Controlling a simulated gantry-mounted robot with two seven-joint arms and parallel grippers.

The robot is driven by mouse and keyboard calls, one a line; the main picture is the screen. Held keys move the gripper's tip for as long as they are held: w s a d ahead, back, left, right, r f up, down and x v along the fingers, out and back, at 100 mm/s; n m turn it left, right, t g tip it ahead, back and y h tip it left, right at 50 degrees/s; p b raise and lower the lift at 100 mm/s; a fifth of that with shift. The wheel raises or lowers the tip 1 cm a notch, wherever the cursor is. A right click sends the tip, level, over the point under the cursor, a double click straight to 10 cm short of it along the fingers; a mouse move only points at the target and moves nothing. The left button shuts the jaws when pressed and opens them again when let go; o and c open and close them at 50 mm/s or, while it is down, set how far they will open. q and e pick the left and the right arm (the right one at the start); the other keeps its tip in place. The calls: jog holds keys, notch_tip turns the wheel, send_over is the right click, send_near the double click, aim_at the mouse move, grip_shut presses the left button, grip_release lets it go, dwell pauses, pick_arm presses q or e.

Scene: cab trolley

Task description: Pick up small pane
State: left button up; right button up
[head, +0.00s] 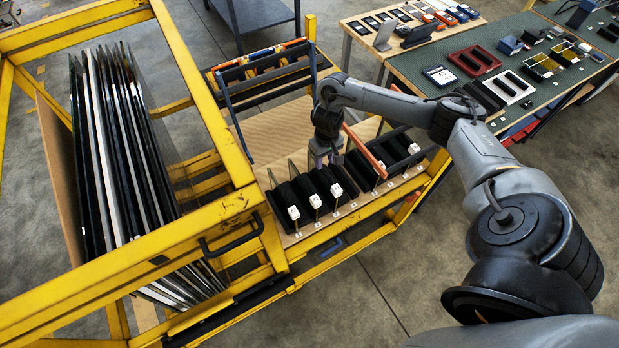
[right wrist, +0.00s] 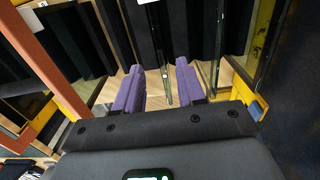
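My right gripper (head: 325,163) is over the slotted rack of black foam blocks on the yellow trolley. In the right wrist view its two purple fingers (right wrist: 159,88) are apart. A thin small glass pane (right wrist: 163,55) stands upright, edge-on, in the gap between them, with no clear contact on either finger. A second clear pane (right wrist: 217,55) stands just right of the right finger. In the head view a thin pane edge (head: 271,178) shows at the rack's left end; the pane between the fingers is hard to make out there. My left gripper is out of view.
An orange-red bar (head: 364,150) crosses above the rack close to my right gripper. Tall panes (head: 125,130) stand in the yellow frame (head: 205,85) at left. A green-topped bench (head: 445,60) with trays and devices is at upper right.

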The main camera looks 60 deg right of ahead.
aim_at(323, 176)
jog(key=f, duration=0.4)
jog(key=shift+s+a+b, duration=0.2)
jog(key=shift+s+b, duration=0.05)
jog(key=shift+b, duration=0.15)
jog(key=shift+w+d+f+b, duration=0.15)
jog(key=shift+f+b, duration=0.15)
jog(key=shift+f, duration=1.2)
jog(key=shift+w+f+b, duration=0.1)
jog(key=shift+f+b, duration=0.2)
jog(key=shift+f, duration=1.2)
grip_shut()
jog(key=shift+r, duration=0.1)
